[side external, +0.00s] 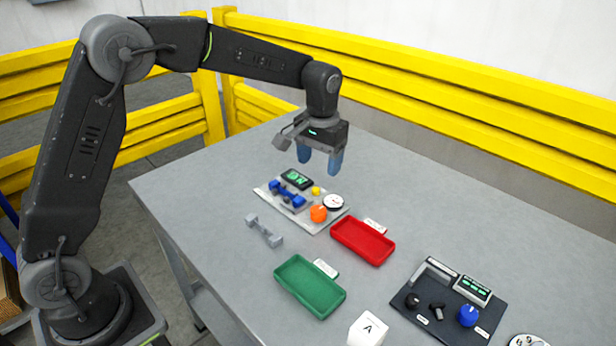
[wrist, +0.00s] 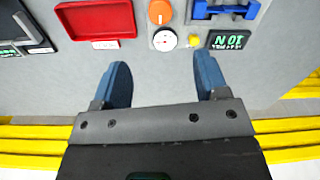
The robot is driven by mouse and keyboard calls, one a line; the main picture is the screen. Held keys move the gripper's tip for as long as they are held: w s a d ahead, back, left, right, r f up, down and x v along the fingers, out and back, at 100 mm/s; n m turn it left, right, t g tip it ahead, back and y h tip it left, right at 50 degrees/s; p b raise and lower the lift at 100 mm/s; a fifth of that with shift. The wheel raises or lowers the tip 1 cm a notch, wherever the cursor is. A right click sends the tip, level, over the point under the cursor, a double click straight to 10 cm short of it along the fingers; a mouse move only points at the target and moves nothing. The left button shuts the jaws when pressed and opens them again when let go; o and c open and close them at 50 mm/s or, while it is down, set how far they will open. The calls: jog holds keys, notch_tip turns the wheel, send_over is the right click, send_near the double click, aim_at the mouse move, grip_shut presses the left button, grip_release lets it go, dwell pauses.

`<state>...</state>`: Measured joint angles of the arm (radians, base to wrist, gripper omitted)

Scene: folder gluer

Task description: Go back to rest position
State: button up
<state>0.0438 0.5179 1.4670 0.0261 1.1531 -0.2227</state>
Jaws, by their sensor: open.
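My gripper (side external: 320,163) has two blue fingers, spread apart, with nothing between them. In the side external view it hangs pointing down above the far part of the grey table (side external: 210,200), behind the light panel. In the wrist view the fingers of my gripper (wrist: 160,85) frame bare table surface. The light panel (side external: 315,228) carries a blue handle (side external: 287,195), an orange knob (side external: 318,214), a white dial gauge (side external: 333,202), a yellow button (side external: 316,190) and a dark green-lit display (side external: 297,179).
A red tray (side external: 362,252) and a green tray (side external: 310,298) lie empty on the table, with a grey handle-shaped part (side external: 264,231) nearby. A dark control panel (side external: 425,325) and a white lettered cube (side external: 367,330) are at the front. Yellow rails (side external: 430,75) run behind the table.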

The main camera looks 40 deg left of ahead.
jog(key=s+a+r+t, duration=0.1)
jog(key=s+r, duration=0.3)
jog(key=s, duration=0.3)
jog(key=s+r+m+t, duration=0.1)
jog(key=s+r+t, duration=0.15)
jog(key=s, duration=0.45)
jog(key=s+a+r+t, duration=0.1)
jog(key=s+r, duration=0.3)
jog(key=s, duration=0.2)
jog(key=s+f+m+t, duration=0.1)
jog(key=s+f, duration=0.1)
jog(key=s, duration=0.6)
jog(key=shift+d, duration=0.15)
